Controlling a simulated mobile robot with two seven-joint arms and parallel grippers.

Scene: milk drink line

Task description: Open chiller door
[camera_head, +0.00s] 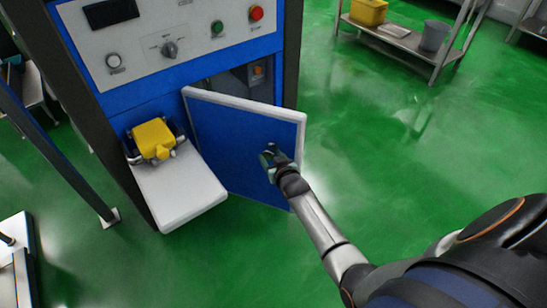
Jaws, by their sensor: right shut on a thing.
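The chiller door (230,138), a blue panel with a white rim, stands swung out from the blue cabinet front. Behind its upper edge, part of the dark opening (236,82) shows. My right gripper (270,158) is at the door's outer face, near its free right side. It is shut, apparently on the door's handle, which the fingers hide. My left gripper is not in view.
A control panel (150,62) with buttons and a knob sits above the door. A metal rack (405,42) stands at the back right. Green floor (430,130) is clear right of the door.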

